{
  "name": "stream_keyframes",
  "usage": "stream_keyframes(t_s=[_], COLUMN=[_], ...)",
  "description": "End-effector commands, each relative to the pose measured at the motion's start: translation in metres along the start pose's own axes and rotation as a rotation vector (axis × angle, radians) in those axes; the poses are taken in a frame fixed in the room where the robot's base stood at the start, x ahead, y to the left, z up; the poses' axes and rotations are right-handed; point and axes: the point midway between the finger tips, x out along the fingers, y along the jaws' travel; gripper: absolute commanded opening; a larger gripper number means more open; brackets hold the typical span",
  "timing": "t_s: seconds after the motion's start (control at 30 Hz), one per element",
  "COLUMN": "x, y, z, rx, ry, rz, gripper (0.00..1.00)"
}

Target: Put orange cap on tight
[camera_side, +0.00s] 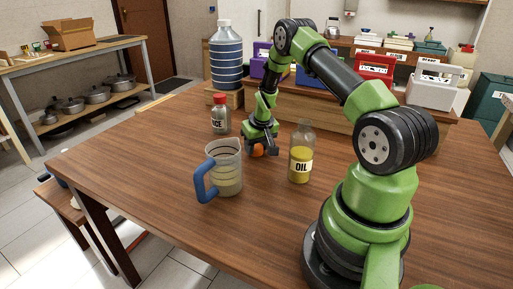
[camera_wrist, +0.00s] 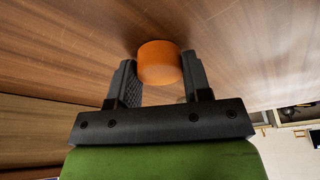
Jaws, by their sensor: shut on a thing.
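The orange cap (camera_side: 258,150) is between the fingers of my gripper (camera_side: 261,148), low over the wooden table. In the wrist view the cap (camera_wrist: 160,63) fills the gap between the two dark fingers of my gripper (camera_wrist: 160,80), which is shut on it. The oil bottle (camera_side: 301,155), clear with yellow oil and an "OIL" label, stands upright to the right of my gripper. Its top shows no cap. A bottle with a red cap (camera_side: 221,114) stands behind and left of my gripper. Whether the cap touches the table, I cannot tell.
A clear measuring jug (camera_side: 226,172) with a blue handle stands at front left of my gripper. A large blue ribbed bottle (camera_side: 226,60) stands on a wooden block behind. Boxes line a shelf at the back. The table's left front (camera_side: 130,160) is clear.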

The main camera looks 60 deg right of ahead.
Motion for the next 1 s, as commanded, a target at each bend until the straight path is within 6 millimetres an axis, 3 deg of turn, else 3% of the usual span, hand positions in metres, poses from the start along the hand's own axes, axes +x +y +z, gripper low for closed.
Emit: stream_keyframes(t_s=[0.17,0.6,0.77,1.0], x=[-0.020,-0.100,-0.137,-0.205], y=[0.000,0.004,0.017,0.038], z=[-0.007,-0.024,-0.011,0.036], rx=[-0.001,0.002,0.006,0.005], ry=[0.005,0.004,0.003,0.003], rz=[0.000,0.001,0.004,0.007], gripper=[0.21,0.21,0.21,0.21])
